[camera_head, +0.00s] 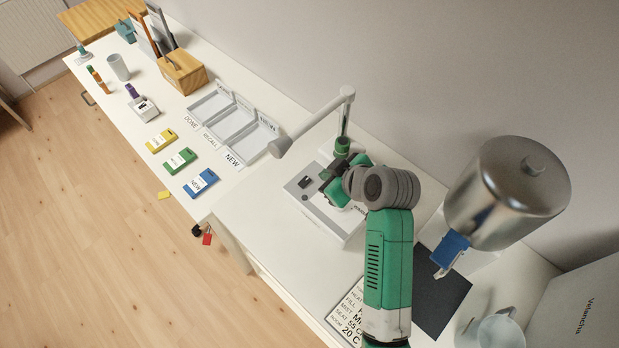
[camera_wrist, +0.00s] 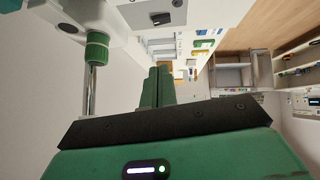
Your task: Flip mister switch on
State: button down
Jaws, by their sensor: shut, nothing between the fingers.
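A low white box (camera_head: 318,207) with a black rocker switch (camera_head: 305,182) on its top stands on the white bench. The switch (camera_wrist: 161,18) also shows at the top of the wrist view. I cannot read which way it is tipped. My gripper (camera_head: 328,183) is over the box, just right of the switch in the head view. In the wrist view the green fingers (camera_wrist: 157,72) are together and empty, apart from the switch. My wrist and fingers hide part of the box. A white jointed arm on a post with a green collar (camera_head: 342,146) rises behind the box.
Labelled trays (camera_head: 232,122) and coloured cards (camera_head: 180,160) lie to the left. A steel tank (camera_head: 508,190), a dark mat (camera_head: 440,290) and a jug (camera_head: 497,331) are to the right. The post (camera_wrist: 91,90) stands close beside my fingers in the wrist view.

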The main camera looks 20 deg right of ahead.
jog(key=b, duration=0.1)
send_over(305, 177)
jog(key=s, duration=0.3)
notch_tip(305, 177, down, 7)
jog(key=shift+w+f, duration=0.15)
jog(key=shift+d+f, duration=0.25)
jog(key=shift+f, duration=0.95)
jog(key=shift+d+f, duration=0.1)
jog(key=shift+f, duration=0.45)
jog(key=shift+b, duration=0.3)
